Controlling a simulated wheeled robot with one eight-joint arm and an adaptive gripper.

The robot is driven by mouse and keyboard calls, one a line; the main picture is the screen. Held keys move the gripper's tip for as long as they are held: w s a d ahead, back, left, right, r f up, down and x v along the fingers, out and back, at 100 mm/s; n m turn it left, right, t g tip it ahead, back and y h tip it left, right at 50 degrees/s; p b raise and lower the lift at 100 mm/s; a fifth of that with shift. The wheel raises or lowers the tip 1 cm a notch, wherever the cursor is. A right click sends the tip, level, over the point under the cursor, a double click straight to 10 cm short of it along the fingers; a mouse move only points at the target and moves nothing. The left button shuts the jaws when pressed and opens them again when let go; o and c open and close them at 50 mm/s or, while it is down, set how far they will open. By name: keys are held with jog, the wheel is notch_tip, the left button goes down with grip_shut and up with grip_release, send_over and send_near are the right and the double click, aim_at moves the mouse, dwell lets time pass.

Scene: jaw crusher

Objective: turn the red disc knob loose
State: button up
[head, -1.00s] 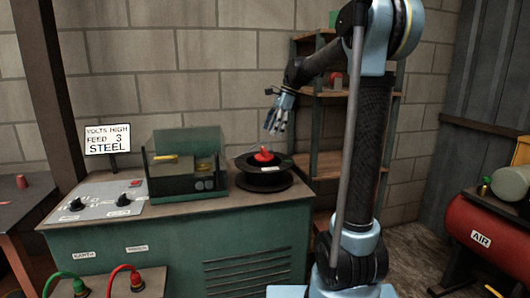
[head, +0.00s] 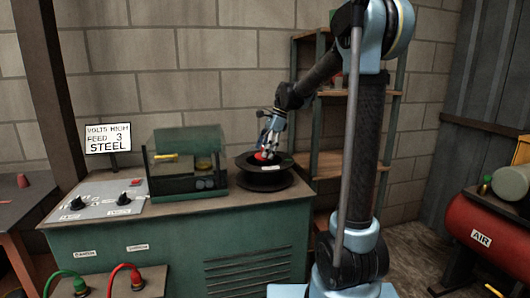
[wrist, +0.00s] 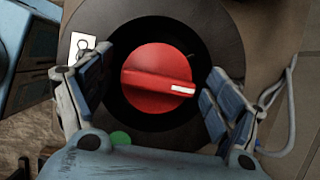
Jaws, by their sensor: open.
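The red disc knob (wrist: 158,80) sits in the middle of the black spool (wrist: 225,35), with a raised bar across it and a white mark at the bar's right end. In the head view the knob (head: 265,156) is partly hidden by my gripper. My gripper (wrist: 150,88) is open, with one finger to the left and one to the right of the knob. Gaps show between both fingers and the knob. In the head view my gripper (head: 268,148) points down over the spool (head: 264,178), which stands on the green cabinet's top.
A white label with a lock-like symbol (wrist: 83,45) is on the spool. A green dot (wrist: 120,138) shows near the palm. Left of the spool stands a green box with a clear window (head: 187,165). A shelf (head: 335,160) is behind, and a pale cable (wrist: 288,100) runs at right.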

jog(key=c, duration=1)
jog(key=shift+f, duration=0.1)
jog(key=n+g, duration=0.1)
jog(key=n, duration=0.2)
jog(key=shift+w+h, duration=0.1)
jog(key=shift+h, duration=0.2)
jog(key=shift+n+g, duration=0.3)
jog(key=shift+n, duration=0.6)
